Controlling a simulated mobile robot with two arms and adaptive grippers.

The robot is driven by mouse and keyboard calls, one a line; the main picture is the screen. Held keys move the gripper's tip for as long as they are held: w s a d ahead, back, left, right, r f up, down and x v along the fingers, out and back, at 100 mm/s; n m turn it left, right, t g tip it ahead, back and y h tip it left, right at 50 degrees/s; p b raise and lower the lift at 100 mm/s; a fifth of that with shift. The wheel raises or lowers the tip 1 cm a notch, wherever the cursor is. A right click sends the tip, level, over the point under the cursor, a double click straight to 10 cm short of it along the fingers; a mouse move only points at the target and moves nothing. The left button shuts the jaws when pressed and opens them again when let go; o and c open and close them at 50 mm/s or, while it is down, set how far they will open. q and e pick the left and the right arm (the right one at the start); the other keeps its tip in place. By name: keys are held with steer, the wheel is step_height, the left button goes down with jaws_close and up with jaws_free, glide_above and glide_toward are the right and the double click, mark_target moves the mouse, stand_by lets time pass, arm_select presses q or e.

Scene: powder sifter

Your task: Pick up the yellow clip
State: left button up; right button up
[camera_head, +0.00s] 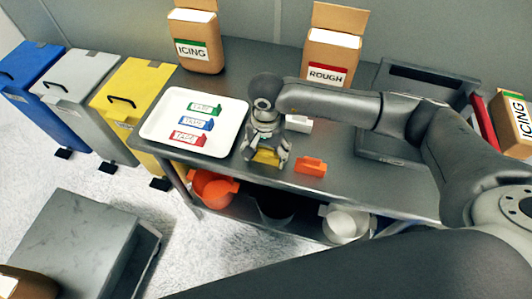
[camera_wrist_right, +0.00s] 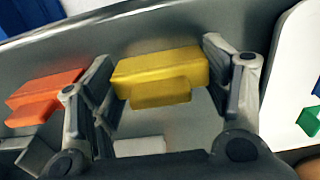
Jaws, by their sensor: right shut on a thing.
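The yellow clip (camera_head: 267,157) is at the front edge area of the grey table, mostly below my right gripper (camera_head: 265,152) in the head view. In the right wrist view the yellow clip (camera_wrist_right: 160,78) lies between the two fingers of my right gripper (camera_wrist_right: 159,72), which is shut on it. Its blocky body and lower tab show clearly. I cannot tell whether the clip still touches the tabletop. My left gripper is not in view.
An orange clip (camera_head: 311,167) sits close to the right of the gripper, and a white clip (camera_head: 299,124) behind it. A white tray (camera_head: 236,118) with labelled tags is at left. Icing (camera_head: 197,52) and rough (camera_head: 327,62) boxes stand at the back.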

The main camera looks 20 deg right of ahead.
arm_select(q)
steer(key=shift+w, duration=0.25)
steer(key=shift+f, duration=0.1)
arm_select(e)
steer(key=shift+r, duration=0.15)
